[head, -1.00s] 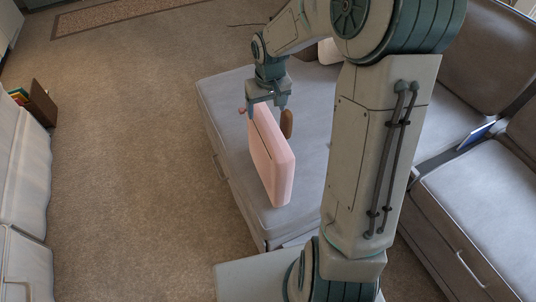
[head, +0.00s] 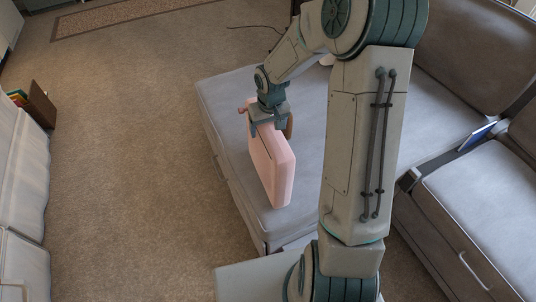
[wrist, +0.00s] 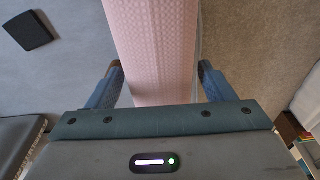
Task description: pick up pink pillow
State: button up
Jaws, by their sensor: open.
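The pink pillow (head: 279,172) stands on edge on the grey sofa seat (head: 232,100) in the head view. My gripper (head: 268,129) is at its far upper end, pointing down. In the wrist view the pink pillow (wrist: 152,45) runs between the two fingers of my gripper (wrist: 160,82). The jaws are open, with one finger on each side of the pillow. A brown object (head: 289,126) beside the pillow is mostly hidden by my gripper.
A blue book-like object (head: 477,136) lies on the sofa at the right. A dark flat object (wrist: 29,31) lies on the grey surface in the wrist view. Carpet (head: 130,150) is open to the left. A box of books (head: 38,103) stands at the far left.

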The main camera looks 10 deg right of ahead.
jog(key=shift+f, duration=0.25)
dwell(0.3)
grip_shut()
jog(key=shift+r, duration=0.2)
